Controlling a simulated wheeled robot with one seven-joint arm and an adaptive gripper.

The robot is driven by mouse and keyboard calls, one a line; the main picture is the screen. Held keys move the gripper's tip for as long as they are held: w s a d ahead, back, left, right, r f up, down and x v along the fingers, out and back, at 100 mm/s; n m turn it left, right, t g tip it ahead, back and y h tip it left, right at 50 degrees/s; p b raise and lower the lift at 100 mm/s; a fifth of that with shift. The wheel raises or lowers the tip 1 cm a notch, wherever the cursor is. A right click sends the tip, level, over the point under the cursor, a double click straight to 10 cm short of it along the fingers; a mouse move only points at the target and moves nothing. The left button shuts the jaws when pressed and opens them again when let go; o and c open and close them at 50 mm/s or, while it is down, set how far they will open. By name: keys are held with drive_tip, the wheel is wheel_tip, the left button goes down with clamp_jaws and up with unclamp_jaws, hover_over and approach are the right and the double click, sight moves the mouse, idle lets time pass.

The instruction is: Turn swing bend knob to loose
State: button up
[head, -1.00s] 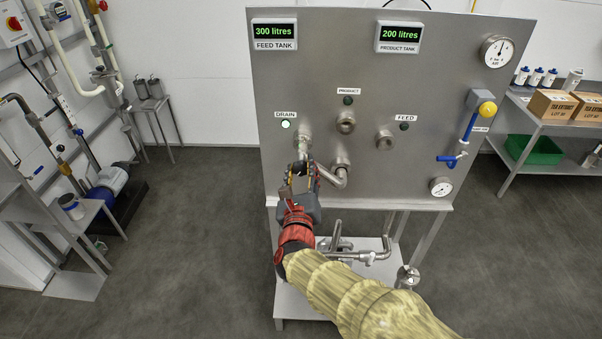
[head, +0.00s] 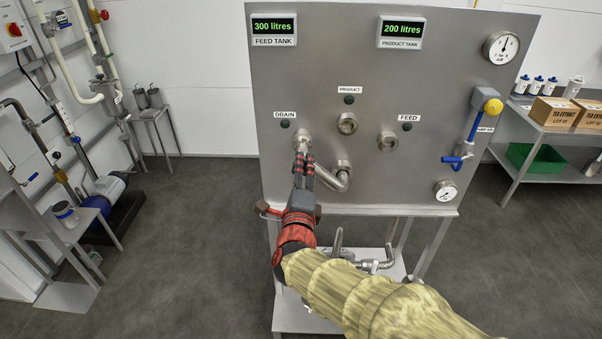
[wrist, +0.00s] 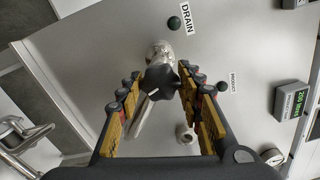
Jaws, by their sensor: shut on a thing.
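The swing bend (head: 338,180) is a bent steel pipe running from the DRAIN port (head: 302,141) to the port at its lower right. Its black lobed knob (wrist: 160,82) with a white mark shows in the wrist view, in front of the DRAIN port. My gripper (head: 302,160) reaches up to the bend in the head view and hides the knob there. In the wrist view my gripper (wrist: 160,74) has its yellow-and-black fingers on either side of the knob, shut on it. The DRAIN lamp (head: 285,124) is dark.
The steel panel (head: 420,90) also carries the PRODUCT port (head: 347,124), the FEED port (head: 387,141), a blue-handled valve (head: 470,130) and gauges. A low shelf with pipework (head: 375,265) stands below. A side table with boxes (head: 548,111) is at right.

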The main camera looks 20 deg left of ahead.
drive_tip(key=n, duration=0.4)
drive_tip(key=shift+n, duration=0.3)
drive_tip(key=n+p, duration=0.2)
drive_tip(key=n, duration=0.3)
drive_tip(key=shift+n, duration=0.3)
drive_tip(key=n+p, duration=0.2)
drive_tip(key=n, duration=0.2)
drive_tip(key=shift+r+n, duration=0.1)
drive_tip(key=shift+n, duration=0.2)
drive_tip(key=n+p, duration=0.2)
drive_tip(key=n, duration=0.3)
drive_tip(key=shift+p, duration=0.3)
drive_tip(key=o, duration=1.1)
drive_tip(key=shift+o, duration=0.3)
